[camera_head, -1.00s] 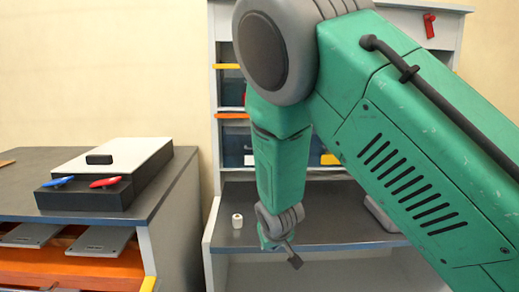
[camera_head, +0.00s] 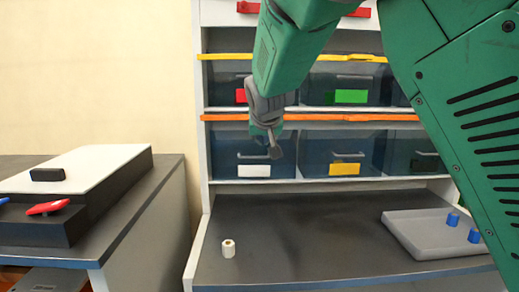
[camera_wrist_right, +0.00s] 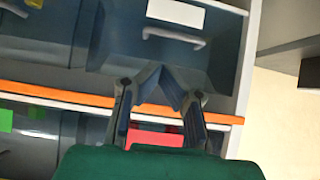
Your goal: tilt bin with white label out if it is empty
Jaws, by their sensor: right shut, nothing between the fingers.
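The bin with the white label (camera_head: 235,148) is a translucent blue bin at the left of the lower row in the head view. Its white label (camera_head: 253,171) sits under a pale handle. I cannot tell whether anything is inside. In the right wrist view, this bin (camera_wrist_right: 110,45) appears upside down at the top, with its label (camera_wrist_right: 175,13). My right gripper (camera_head: 274,147) is shut and empty in front of this bin's upper right part. In the right wrist view, the gripper (camera_wrist_right: 162,75) points toward the bin's front. My left gripper is not in view.
Beside it is the yellow-label bin (camera_head: 357,148). A white spool (camera_head: 228,249) and a grey tray (camera_head: 420,238) with blue pieces stand on the worktop below. A side cabinet is at left.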

